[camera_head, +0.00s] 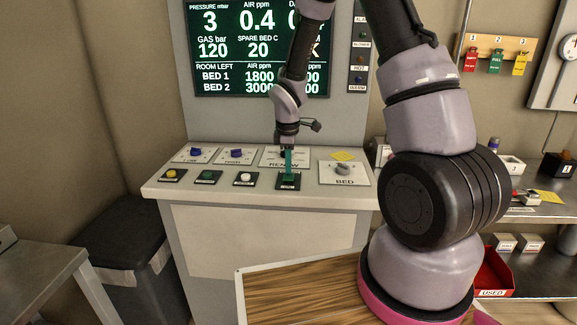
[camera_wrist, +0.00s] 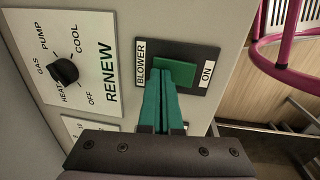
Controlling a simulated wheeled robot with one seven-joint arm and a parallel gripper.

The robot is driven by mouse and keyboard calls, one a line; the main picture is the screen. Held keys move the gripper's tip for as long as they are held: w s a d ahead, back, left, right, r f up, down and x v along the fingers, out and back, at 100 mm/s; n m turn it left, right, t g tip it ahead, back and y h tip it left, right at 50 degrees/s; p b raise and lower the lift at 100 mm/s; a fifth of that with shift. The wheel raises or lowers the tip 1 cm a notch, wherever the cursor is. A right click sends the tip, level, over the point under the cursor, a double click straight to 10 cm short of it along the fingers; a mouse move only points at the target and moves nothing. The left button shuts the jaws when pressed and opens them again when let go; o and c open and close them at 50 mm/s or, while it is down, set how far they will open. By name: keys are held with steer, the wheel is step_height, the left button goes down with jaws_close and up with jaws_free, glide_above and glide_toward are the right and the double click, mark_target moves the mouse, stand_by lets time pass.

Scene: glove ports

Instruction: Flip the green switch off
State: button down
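The green switch (camera_wrist: 180,72) is a rocker on a dark square plate, with a BLOWER label on its left and an ON label on its right in the wrist view. In the head view the green switch (camera_head: 288,179) is at the front edge of the sloped console. My gripper (camera_wrist: 162,84) has teal fingers that lie side by side, shut with nothing between them. Its tips overlap the left part of the rocker in the wrist view; I cannot tell whether they touch it. In the head view my gripper (camera_head: 288,170) points down onto the switch. The rocker's tilt is unclear.
A RENEW dial (camera_wrist: 65,70) is left of the switch in the wrist view. On the console, a white button (camera_head: 244,178) is to the left and a BED knob (camera_head: 343,168) to the right. A wooden tabletop (camera_head: 300,290) is in front.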

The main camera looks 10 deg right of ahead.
mark_target(288, 178)
steer(key=shift+s, duration=0.2)
steer(key=shift+s+a+r, duration=0.1)
steer(key=shift+s+a, duration=0.15)
steer(key=shift+s, duration=0.35)
steer(key=shift+r, duration=0.15)
step_height(288, 178, up, 14)
steer(key=s, duration=0.1)
steer(key=shift+s+a, duration=0.3)
steer(key=shift+w+d, duration=0.1)
